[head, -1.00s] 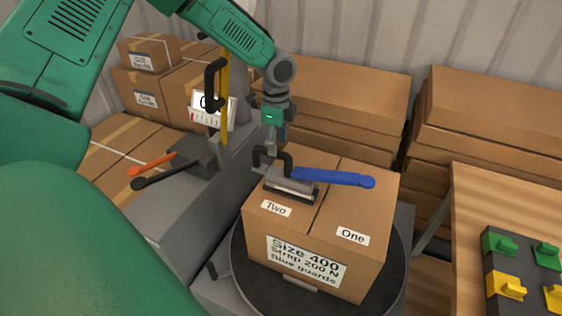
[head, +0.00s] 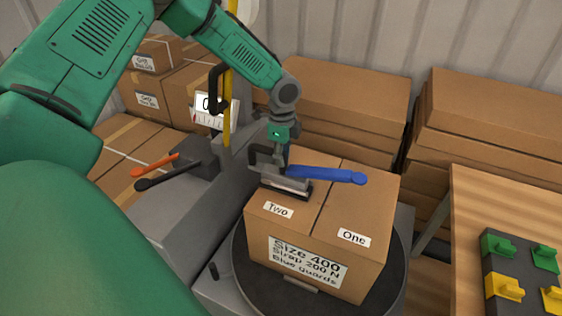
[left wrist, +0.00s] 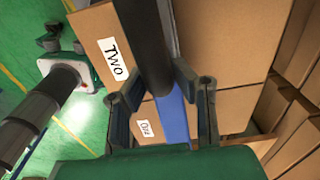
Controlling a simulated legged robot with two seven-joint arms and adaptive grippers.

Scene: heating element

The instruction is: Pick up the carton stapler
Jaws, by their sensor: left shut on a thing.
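The carton stapler (head: 288,184) has a grey body, a black loop handle and a long blue lever (head: 328,174). It rests on or just above the top of a cardboard box (head: 350,210), near the label "Two". My left gripper (head: 280,162) reaches down from above and is shut on the stapler close to the loop handle. In the left wrist view, a dark bar of the stapler (left wrist: 152,50) runs between the fingers (left wrist: 160,92), with the blue lever (left wrist: 173,118) below. The exact finger contact is partly hidden. My right gripper is not in view.
The box stands on a round dark turntable (head: 240,260). A grey machine with orange (head: 155,165) and black levers and a yellow upright (head: 227,100) is close on the left. Stacked cartons (head: 340,95) stand behind. A wooden table (head: 470,190) with green and yellow pieces is at right.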

